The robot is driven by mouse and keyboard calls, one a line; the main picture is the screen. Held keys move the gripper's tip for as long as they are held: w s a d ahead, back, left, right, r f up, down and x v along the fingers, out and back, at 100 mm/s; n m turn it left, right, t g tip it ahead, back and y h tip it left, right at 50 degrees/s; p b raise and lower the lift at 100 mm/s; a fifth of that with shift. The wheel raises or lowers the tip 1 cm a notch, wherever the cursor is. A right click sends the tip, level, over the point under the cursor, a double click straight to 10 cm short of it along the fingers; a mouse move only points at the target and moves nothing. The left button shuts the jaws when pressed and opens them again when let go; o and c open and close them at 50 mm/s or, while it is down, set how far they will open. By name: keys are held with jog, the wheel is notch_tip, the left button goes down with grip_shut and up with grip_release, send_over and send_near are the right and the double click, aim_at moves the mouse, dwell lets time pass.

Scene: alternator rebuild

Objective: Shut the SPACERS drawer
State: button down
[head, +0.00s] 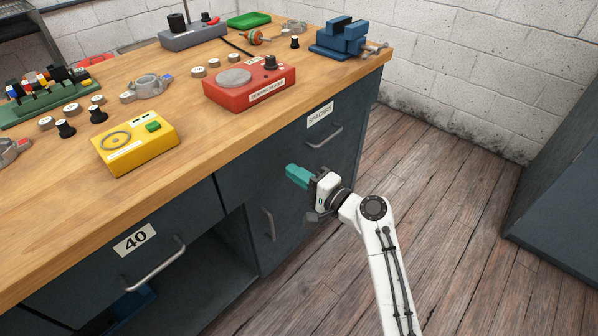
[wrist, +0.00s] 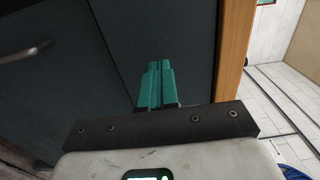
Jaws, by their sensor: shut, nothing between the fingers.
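The SPACERS drawer (head: 290,150) is a dark grey front under the wooden top at the bench's right end, with a white label and a bar handle (head: 325,135). Its front looks close to flush with the cabinet; I cannot tell whether a small gap is left. My gripper (head: 290,171), with teal fingers, is shut and empty, pointing at the drawer front below and left of the handle. In the wrist view the shut fingers (wrist: 160,65) point at a dark panel; whether they touch it is unclear.
A lower door handle (head: 268,225) is below the drawer, and drawer 40 (head: 90,270) is at left. The bench top carries a red box (head: 250,85), a yellow tester (head: 135,143) and a blue vise (head: 345,38). Wooden floor (head: 450,190) is clear at right.

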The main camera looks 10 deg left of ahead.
jog(key=s+d+f+n+g+h, duration=0.2)
jog(key=s+d+f+h, duration=0.25)
jog(key=s+d, duration=0.55)
jog(key=s+d+f+n+g+h, duration=0.25)
jog(key=s+d+f, duration=0.35)
jog(key=s+d, duration=0.45)
jog(key=s+d+f+n+g+h, duration=0.1)
jog(key=s+d+f+h, duration=0.45)
jog(key=s+d, duration=0.45)
jog(key=s+d+r+g+h, duration=0.2)
jog(key=s+d+g+h, duration=0.1)
jog(key=s+d, duration=0.65)
notch_tip(320, 180, up, 14)
jog(key=s+a+p, duration=0.1)
jog(key=p, duration=1.3)
jog(key=shift+s+a+f+p, duration=0.15)
jog(key=shift+s+f+p, duration=0.1)
jog(key=shift+p, duration=0.1)
jog(key=shift+t, duration=0.25)
